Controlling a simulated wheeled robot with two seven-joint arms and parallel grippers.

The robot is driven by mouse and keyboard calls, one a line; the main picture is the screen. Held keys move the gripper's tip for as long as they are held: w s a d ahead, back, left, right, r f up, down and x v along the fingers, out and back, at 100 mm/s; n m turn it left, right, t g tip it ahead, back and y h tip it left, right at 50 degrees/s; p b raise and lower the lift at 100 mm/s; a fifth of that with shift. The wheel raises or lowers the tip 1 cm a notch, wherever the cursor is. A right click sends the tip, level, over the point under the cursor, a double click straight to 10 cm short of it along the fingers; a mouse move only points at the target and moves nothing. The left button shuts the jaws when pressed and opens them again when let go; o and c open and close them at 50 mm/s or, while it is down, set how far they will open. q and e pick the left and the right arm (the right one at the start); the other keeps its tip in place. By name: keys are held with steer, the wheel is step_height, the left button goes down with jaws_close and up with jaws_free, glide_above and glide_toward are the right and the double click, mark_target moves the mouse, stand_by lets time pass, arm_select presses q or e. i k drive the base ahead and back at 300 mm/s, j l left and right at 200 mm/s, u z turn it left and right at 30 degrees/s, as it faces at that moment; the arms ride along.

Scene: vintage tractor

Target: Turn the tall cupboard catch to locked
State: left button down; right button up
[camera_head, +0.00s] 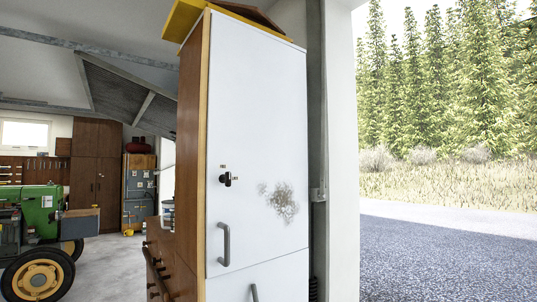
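The tall cupboard (260,110) stands in the middle of the view, with a white front and a brown wooden side. Its small black catch (226,179) sits near the left edge of the white door, between two small yellowish marks, one above and one below. Which mark the catch points at is too small to tell. A grey vertical handle (224,244) is below the catch. The door looks shut. Neither of my grippers is in view.
A lower white door with its own handle (254,292) is below. Brown drawers (158,265) with dark handles project at the cupboard's left. A green tractor (40,225) stands at the far left. Open paving (430,255) lies outside at right.

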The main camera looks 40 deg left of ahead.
mark_target(227, 179)
steer(key=u, duration=1.45)
steer(key=i+l, duration=0.1)
steer(key=l, duration=0.2)
steer(key=i+l, duration=0.15)
steer(key=l, duration=0.15)
steer(key=u, duration=0.05)
